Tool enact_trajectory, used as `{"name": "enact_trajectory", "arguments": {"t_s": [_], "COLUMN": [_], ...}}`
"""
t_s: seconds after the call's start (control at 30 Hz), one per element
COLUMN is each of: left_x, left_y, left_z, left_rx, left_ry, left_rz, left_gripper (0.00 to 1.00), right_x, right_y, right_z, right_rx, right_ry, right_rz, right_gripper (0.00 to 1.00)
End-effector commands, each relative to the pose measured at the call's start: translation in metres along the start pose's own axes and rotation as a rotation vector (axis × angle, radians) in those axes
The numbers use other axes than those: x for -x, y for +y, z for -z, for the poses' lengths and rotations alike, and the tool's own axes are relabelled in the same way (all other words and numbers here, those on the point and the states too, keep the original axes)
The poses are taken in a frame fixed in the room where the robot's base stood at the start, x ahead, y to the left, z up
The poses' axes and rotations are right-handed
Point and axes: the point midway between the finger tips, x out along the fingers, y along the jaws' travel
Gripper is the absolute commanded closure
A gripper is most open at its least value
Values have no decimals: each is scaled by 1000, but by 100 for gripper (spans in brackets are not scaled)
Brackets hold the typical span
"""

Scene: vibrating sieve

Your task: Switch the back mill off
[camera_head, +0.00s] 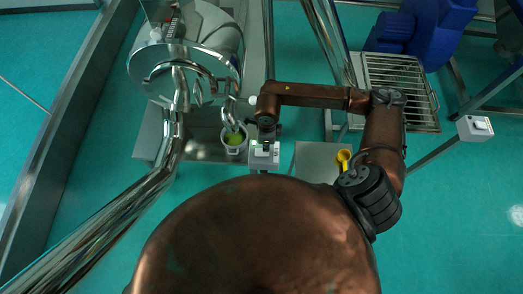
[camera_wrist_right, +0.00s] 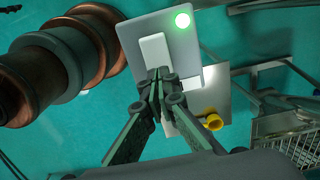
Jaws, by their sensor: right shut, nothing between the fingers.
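A small pale switch box (camera_head: 264,160) stands just right of the shiny drum-shaped machine (camera_head: 190,65). In the right wrist view the box's plate (camera_wrist_right: 135,47) carries a white rocker (camera_wrist_right: 153,48) and a round green light (camera_wrist_right: 182,20), which is lit. My right gripper (camera_head: 266,143) is at this box, shut and empty. In the wrist view its closed fingertips (camera_wrist_right: 160,76) overlap the lower end of the rocker; I cannot tell whether they touch it. My left gripper is not in view. A second switch box (camera_head: 474,127) stands far right.
A yellow scoop (camera_head: 344,157) is on a grey plate (camera_head: 312,158) to the right. A wire rack (camera_head: 397,82) and a blue machine (camera_head: 430,28) are behind on the right.

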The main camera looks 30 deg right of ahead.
Motion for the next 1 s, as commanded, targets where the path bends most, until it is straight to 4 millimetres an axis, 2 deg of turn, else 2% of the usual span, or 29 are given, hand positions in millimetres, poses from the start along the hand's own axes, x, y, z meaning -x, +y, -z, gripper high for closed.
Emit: {"name": "enact_trajectory", "arguments": {"t_s": [1.0], "left_x": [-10], "left_y": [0], "left_z": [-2], "left_rx": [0], "left_ry": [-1], "left_rz": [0], "left_gripper": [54], "right_x": [-11], "right_y": [0], "right_z": [0], "right_rx": [0], "right_ry": [0], "right_rz": [0], "right_gripper": [100]}}
